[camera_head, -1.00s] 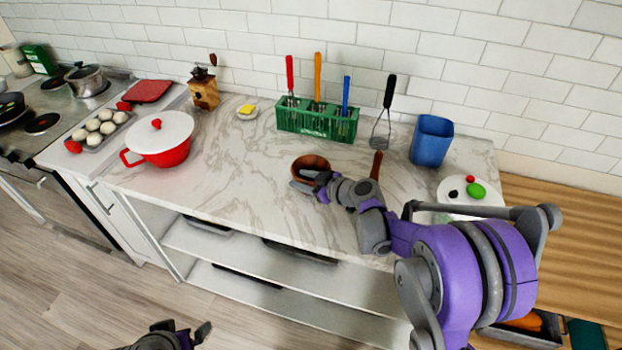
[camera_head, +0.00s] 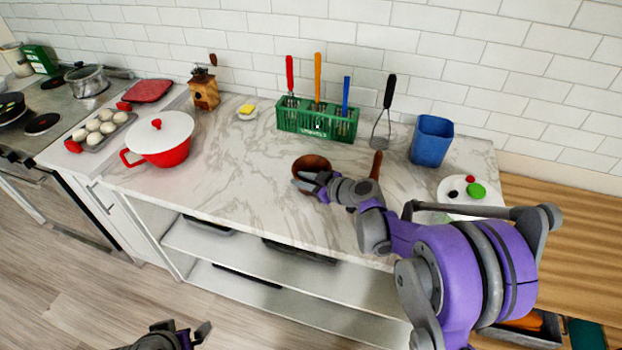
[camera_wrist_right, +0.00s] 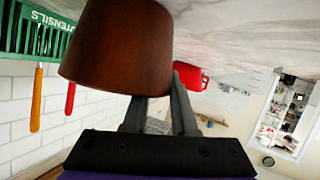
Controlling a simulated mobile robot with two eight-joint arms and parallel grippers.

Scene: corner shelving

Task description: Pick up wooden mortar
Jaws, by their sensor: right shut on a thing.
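The wooden mortar (camera_head: 312,161), a dark brown bowl, is on or just above the marble counter near its front middle; I cannot tell if its base touches. It looks upright. My right gripper (camera_head: 303,181) is at its near side, shut on it. In the right wrist view the mortar (camera_wrist_right: 122,48) fills the upper left, its base cut off by the frame, and the gripper's fingers (camera_wrist_right: 160,115) reach up to its rim and right side. One fingertip is hidden behind the mortar. My left gripper (camera_head: 203,333) is low over the floor, small, its opening unclear.
A brown wooden stick (camera_head: 376,165) is right of the mortar. A red pot (camera_head: 165,152) is at left, a white plate (camera_head: 456,198) at right. Counter left of the mortar is clear.

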